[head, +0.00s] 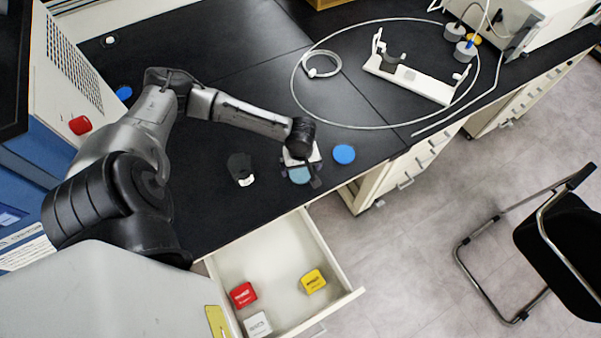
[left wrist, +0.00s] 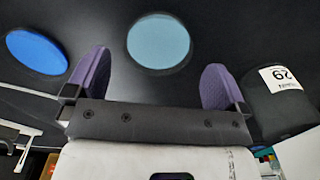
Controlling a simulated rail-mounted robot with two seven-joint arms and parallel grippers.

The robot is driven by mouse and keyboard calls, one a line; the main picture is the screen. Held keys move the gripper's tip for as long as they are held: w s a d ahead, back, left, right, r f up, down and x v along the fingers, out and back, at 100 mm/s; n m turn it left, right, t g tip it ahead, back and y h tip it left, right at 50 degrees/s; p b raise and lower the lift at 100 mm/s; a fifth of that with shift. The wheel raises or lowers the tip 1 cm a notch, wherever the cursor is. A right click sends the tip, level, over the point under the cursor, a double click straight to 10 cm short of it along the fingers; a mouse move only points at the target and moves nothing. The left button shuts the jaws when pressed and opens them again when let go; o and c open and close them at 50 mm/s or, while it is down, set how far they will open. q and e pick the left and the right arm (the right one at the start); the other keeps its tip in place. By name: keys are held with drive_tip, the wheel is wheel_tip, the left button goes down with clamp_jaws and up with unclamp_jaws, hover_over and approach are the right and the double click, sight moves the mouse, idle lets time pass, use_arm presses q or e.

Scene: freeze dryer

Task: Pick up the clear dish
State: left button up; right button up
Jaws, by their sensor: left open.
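The clear dish, a pale blue disc, shows in the head view (head: 299,175) near the front edge of the black bench. It also shows in the left wrist view (left wrist: 159,42) at the top centre, lying flat. My left gripper (head: 301,178) is open over the dish in the head view and partly covers it. In the left wrist view my left gripper (left wrist: 157,78) has its two purple-padded fingers wide apart, with the dish beyond and between their tips. Nothing is held. How high the fingers are above the bench is hard to tell. My right gripper is not in view.
A darker blue disc (head: 344,154) lies to the right of the dish. A black container with a white label (head: 241,169) stands to the left. An open drawer (head: 262,246) holds red, yellow and white boxes below. Tubing (head: 293,85) and a white stand (head: 412,80) lie behind right.

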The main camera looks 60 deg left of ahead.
sight(301, 175)
use_arm(q)
wheel_tip(301, 175, down, 4)
drive_tip(key=shift+f+b, duration=0.1)
drive_tip(key=shift+b, duration=0.35)
drive_tip(key=shift+c, duration=0.5)
drive_tip(key=c, duration=0.7)
drive_tip(key=shift+o, duration=0.2)
drive_tip(key=shift+r, duration=0.2)
